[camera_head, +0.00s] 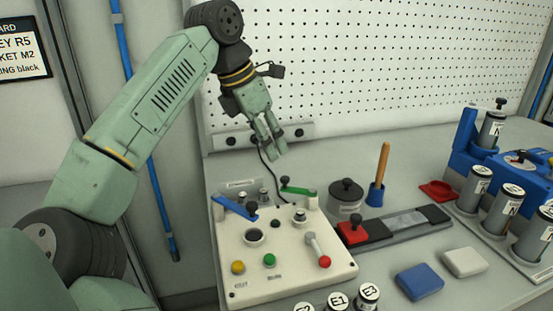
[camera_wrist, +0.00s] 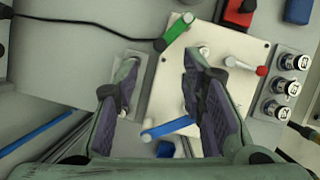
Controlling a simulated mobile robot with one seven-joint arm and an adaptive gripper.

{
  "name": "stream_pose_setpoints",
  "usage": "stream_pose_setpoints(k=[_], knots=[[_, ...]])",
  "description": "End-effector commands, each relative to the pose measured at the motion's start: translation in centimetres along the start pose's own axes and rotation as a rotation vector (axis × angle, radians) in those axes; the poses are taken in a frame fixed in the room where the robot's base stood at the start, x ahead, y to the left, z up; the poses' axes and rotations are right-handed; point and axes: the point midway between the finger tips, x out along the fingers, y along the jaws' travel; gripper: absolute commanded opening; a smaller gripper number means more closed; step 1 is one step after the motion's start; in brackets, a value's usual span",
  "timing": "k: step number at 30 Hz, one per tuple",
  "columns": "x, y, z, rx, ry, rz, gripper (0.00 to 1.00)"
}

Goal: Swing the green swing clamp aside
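The green swing clamp (camera_head: 299,191) is a short green bar with a black knob at one end, at the back of the white control panel (camera_head: 290,280). In the wrist view the green swing clamp (camera_wrist: 175,30) lies beyond my fingertips, its knob at its lower left end. My gripper (camera_head: 274,149) hangs above and behind the panel, apart from the clamp. In the wrist view my gripper (camera_wrist: 160,72) is open, with nothing between its fingers. A blue clamp (camera_head: 232,207) with a black knob sits at the panel's left; it shows between the fingers' lower parts in the wrist view (camera_wrist: 168,128).
The panel carries buttons and a red-knobbed lever (camera_head: 318,249). A dark round pot (camera_head: 345,198) and a blue holder (camera_head: 376,194) with a wooden handle stand to its right. A black cable (camera_head: 264,168) runs behind. The pegboard wall (camera_head: 380,60) is behind.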

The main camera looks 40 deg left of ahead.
Motion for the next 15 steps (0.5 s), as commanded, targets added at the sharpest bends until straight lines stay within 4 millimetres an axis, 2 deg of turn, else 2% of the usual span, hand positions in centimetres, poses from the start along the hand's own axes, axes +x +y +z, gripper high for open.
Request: stream_pose_setpoints(k=[1,6,15], knots=[[-0.9,0.0,0.0,-0.002,0.000,0.002,0.37],[-2.4,0.0,0.0,-0.001,0.001,0.000,0.37],[-2.7,0.0,0.0,0.000,0.000,-0.001,0.37]])
